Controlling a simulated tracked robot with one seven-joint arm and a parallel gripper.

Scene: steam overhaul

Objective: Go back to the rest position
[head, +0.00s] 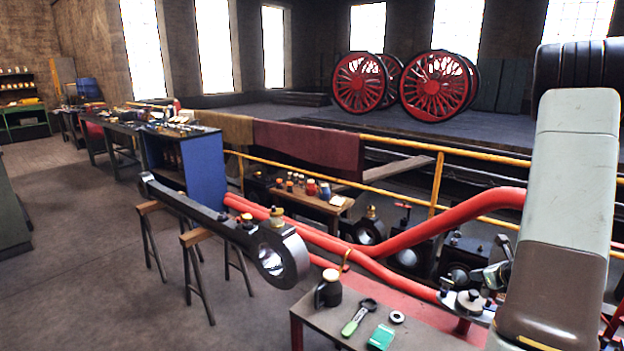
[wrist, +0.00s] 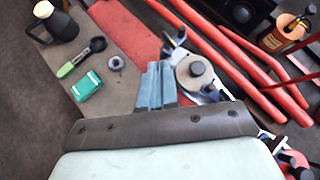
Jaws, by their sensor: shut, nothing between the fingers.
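My gripper (wrist: 158,72) shows in the wrist view with its two blue-grey fingers together and nothing between them. It is above the small bench (head: 410,337), which has a red strip along its back. In the head view my arm comes down on the right side and the fingers are hard to make out.
On the bench are a dark oil can (head: 328,290), a green-handled tool (head: 355,320), a green box (head: 381,337) and a ring (head: 397,317). Red pipes (head: 400,237) run close behind. A big rod (head: 215,219) lies on trestles. Open floor is at left.

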